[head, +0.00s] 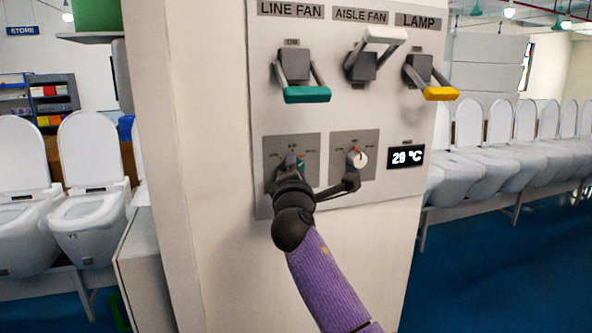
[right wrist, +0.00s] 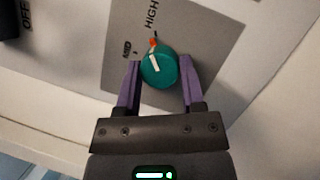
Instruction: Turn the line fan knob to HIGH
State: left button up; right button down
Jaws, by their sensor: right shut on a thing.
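The teal line fan knob (right wrist: 158,72) is between the two purple fingers of my right gripper (right wrist: 160,88), which is shut on it. The knob's white pointer line leans toward an orange mark (right wrist: 153,42) on the side of the HIGH label (right wrist: 150,14). The MID label (right wrist: 127,50) is to the left of it. In the head view my right gripper (head: 291,168) is at the left lower plate (head: 308,146), under the LINE FAN sign (head: 291,10), and mostly hides the knob. My left gripper is not in view.
A white knob (head: 357,158) sits on the neighbouring plate, close to the gripper. Above are levers with teal (head: 307,94), white (head: 385,35) and yellow (head: 440,93) handles. A temperature display (head: 406,156) is at right. Toilets (head: 90,190) stand on both sides.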

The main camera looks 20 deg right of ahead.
jog(key=shift+m+g, duration=0.4)
jog(key=shift+m, duration=0.7)
jog(key=shift+c, duration=1)
grip_release()
jog(key=b+v, duration=0.2)
jog(key=v, duration=0.8)
jog(key=shift+b, duration=0.35)
